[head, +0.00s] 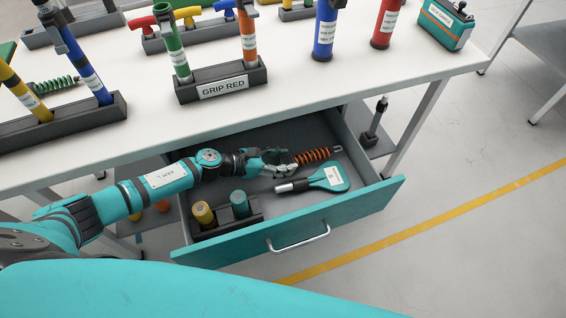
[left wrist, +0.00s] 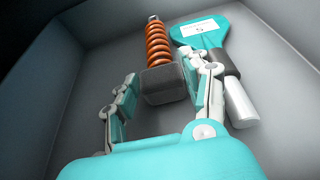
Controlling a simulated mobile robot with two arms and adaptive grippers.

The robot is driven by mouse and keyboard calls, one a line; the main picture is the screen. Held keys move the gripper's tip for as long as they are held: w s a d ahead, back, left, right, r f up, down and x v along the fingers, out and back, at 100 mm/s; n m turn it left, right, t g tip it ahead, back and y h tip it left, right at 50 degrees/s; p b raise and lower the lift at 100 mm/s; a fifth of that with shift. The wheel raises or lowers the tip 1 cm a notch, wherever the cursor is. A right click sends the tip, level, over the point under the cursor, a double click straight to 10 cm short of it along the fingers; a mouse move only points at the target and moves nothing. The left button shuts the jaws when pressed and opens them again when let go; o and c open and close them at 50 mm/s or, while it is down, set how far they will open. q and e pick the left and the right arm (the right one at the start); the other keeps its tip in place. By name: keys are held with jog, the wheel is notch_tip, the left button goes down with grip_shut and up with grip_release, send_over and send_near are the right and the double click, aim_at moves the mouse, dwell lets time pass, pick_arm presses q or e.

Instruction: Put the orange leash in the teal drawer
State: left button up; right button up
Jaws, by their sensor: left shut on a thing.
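The teal drawer (head: 350,221) stands pulled out below the white table, its grey inside in view. The orange leash (head: 314,155), a coil with a dark block at its near end, is inside the drawer outline toward the back. My left gripper (head: 285,165) reaches into the drawer and is shut on the leash's dark end. In the left wrist view the leash (left wrist: 158,42) points away from my gripper (left wrist: 160,88), its block between the fingers. I cannot tell whether the leash touches the drawer floor. My right gripper is not in view.
A teal paddle (head: 328,179) lies in the drawer beside the leash; it also shows in the left wrist view (left wrist: 204,32). A dark holder with yellow (head: 203,215) and teal (head: 240,204) cylinders sits at the drawer's front left. Pumps and racks stand on the table (head: 300,105).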

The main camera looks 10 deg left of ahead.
pick_arm(q)
jog(key=shift+f, duration=0.2)
jog(key=shift+f, duration=0.2)
jog(key=o, duration=1.2)
jog(key=shift+r, duration=0.25)
jog(key=v, duration=1.2)
jog(key=shift+s+p, duration=0.1)
jog(key=shift+p, duration=0.3)
